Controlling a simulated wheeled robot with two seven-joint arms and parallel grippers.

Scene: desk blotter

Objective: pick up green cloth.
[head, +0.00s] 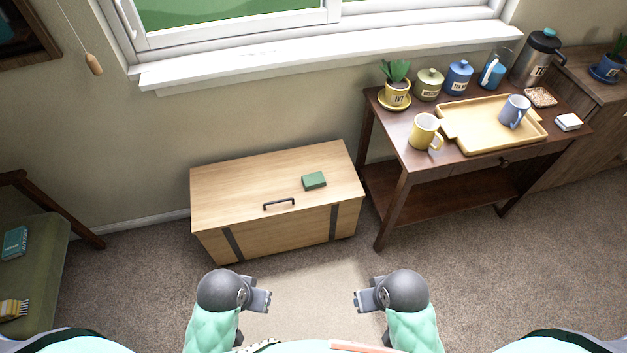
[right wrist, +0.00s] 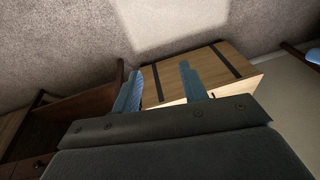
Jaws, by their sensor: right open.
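The green cloth (head: 314,181) is a small folded dark-green block. It lies flat on the lid of the wooden chest (head: 240,187), right of the lid's middle and behind the dark handle. My left gripper (head: 262,293) and right gripper (head: 365,293) hang in front of the chest, low in the head view, both apart from the cloth. The left jaws look parted and empty. The right gripper is open and empty; its two spread fingers show in the right wrist view (right wrist: 160,80), with the chest (right wrist: 190,78) beyond them. The cloth does not show in the right wrist view.
A dark wood side table (head: 395,150) stands right of the chest, with a yellow mug (head: 424,131), a tray (head: 465,138), canisters and a potted plant (head: 396,84). A green chair (head: 38,260) is at left. A window sill (head: 320,47) is above; carpet in front is clear.

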